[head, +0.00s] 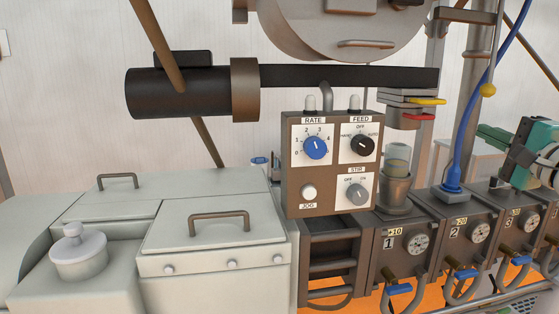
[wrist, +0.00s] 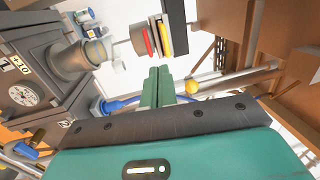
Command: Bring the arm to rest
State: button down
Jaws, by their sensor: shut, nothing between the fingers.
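My gripper (wrist: 158,88) shows in the wrist view as two green fingers pressed together, shut and empty. Behind them is my teal gripper body with a dark plate. In the head view, part of my arm's end (head: 530,155) shows at the right edge, in teal and dark grey, above the units numbered 2 and 3. The gripper is in free air, apart from the machine.
A brown control box (head: 330,165) with RATE, FEED and STIR knobs stands mid-view. A dark feeder tube (head: 350,76) runs above it. Numbered grey units (head: 405,245) with blue-handled valves line the right. A blue hose (head: 482,90) rises there. Pale lidded cabinets (head: 215,235) fill the left.

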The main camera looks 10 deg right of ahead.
jog(key=a+f+n+g+y, duration=0.2)
jog(key=a+f+n+g, duration=0.2)
jog(key=a+f, duration=0.55)
jog(key=a+f+n+g+y, duration=0.2)
jog(key=a+f+n+g, duration=0.3)
jog(key=a, duration=0.7)
jog(key=s+a+f+n+g+h, duration=0.2)
jog(key=s+a+f+n, duration=0.2)
jog(key=s+f, duration=0.3)
jog(key=s+a+f+n+g+h, duration=0.3)
jog(key=s+a+f+n, duration=0.1)
jog(key=f, duration=0.7)
jog(key=s+a, duration=0.1)
jog(key=s, duration=0.1)
jog(key=shift+s+a+f, duration=0.2)
jog(key=shift+s+f, duration=0.05)
jog(key=shift+s, duration=0.15)
